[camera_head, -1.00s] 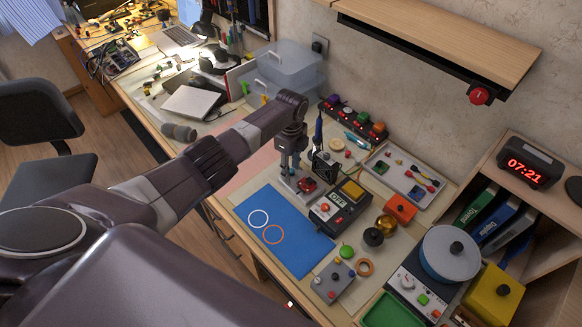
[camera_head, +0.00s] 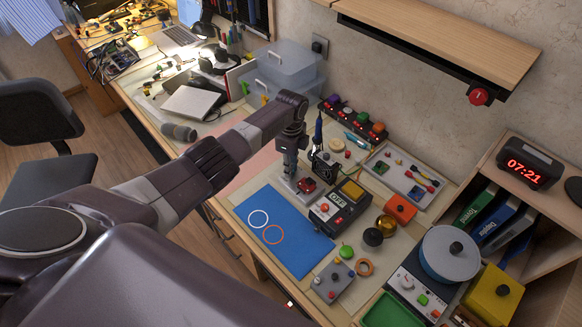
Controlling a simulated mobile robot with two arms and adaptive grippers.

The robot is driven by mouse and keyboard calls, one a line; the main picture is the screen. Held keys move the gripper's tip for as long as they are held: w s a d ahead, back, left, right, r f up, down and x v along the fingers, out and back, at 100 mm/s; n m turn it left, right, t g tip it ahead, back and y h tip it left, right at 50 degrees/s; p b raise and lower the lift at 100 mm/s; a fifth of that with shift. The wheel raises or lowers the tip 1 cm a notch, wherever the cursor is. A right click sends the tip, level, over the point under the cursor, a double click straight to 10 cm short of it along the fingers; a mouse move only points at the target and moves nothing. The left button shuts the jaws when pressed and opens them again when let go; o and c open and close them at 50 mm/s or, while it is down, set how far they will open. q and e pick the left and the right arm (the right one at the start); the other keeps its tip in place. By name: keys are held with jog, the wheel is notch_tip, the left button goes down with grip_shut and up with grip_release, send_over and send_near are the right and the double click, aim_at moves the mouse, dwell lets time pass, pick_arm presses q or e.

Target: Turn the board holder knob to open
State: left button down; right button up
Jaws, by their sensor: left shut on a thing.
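My left gripper (camera_head: 289,172) points down at the near left end of the board holder (camera_head: 307,186). The board holder is a small grey piece with a dark red part, standing beyond the blue mat's upper edge. The left fingers are close together and shut on the board holder knob, which they mostly hide. How far the knob is turned cannot be seen. My right gripper is not in view.
A soldering iron stand (camera_head: 324,165) is close behind the holder, and a yellow-topped device (camera_head: 340,203) is to its right. The blue mat (camera_head: 285,245) in front is free of tall things. A white parts tray (camera_head: 404,172) lies further right.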

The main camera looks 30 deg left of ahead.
pick_arm(q)
jog(key=n, duration=0.4)
jog(key=shift+p, duration=0.35)
jog(key=n, duration=0.5)
jog(key=shift+r+p, duration=0.1)
jog(key=shift+p, duration=0.3)
jog(key=n, duration=0.3)
jog(key=shift+n+p, duration=0.3)
jog(key=n, duration=0.4)
jog(key=shift+n+p, duration=0.3)
jog(key=n, duration=0.9)
jog(key=shift+p, duration=0.4)
jog(key=n, duration=0.4)
jog(key=shift+a+n, duration=0.1)
jog(key=shift+n, duration=2)
jog(key=shift+w, duration=0.1)
